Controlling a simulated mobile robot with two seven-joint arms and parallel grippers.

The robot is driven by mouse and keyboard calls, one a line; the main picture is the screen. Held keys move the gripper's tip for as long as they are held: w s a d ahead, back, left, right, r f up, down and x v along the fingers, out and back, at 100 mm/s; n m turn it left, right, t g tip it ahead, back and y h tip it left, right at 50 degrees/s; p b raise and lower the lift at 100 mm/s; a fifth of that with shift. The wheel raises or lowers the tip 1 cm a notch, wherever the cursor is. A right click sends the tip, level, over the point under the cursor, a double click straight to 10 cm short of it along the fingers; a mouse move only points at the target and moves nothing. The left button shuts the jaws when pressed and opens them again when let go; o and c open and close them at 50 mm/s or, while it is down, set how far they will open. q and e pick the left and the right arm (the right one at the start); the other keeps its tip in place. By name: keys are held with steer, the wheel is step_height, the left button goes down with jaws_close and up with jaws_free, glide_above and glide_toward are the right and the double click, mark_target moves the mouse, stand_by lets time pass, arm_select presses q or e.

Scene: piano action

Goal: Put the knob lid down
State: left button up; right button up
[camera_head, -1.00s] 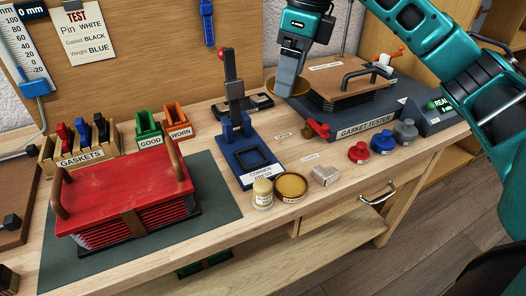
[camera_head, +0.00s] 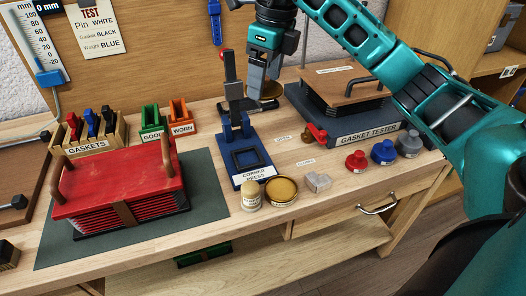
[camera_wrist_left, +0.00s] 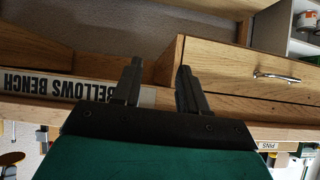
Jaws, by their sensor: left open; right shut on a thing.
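My right gripper (camera_head: 256,92) is above the back of the bench, behind the corner press. A round tin (camera_head: 281,190) with an amber inside stands open at the front of the bench, well apart from the lid. My left gripper (camera_wrist_left: 157,82) shows only in the left wrist view, open and empty, with the bench front and its drawer beyond it.
The blue corner press (camera_head: 243,150) stands between the red bellows (camera_head: 120,185) and the gasket tester (camera_head: 350,125). A small jar (camera_head: 251,195), a pale block (camera_head: 318,182) and several coloured weights (camera_head: 383,152) stand near the front edge. Bare wood lies right of the press.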

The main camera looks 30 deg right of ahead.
glide_above(262, 156)
steer(key=f, duration=0.8)
steer(key=d+f, duration=0.1)
steer(key=f, duration=0.3)
steer(key=shift+f+b, duration=0.2)
steer(key=shift+b, duration=0.2)
step_height(262, 156, down, 5)
arm_select(q)
steer(key=shift+w+d+h, duration=0.3)
steer(key=shift+w+d, duration=0.25)
steer(key=shift+d, duration=0.05)
steer(key=shift+f, duration=0.1)
arm_select(e)
steer(key=o, duration=0.9)
steer(key=shift+b, duration=0.3)
steer(key=shift+o, duration=0.2)
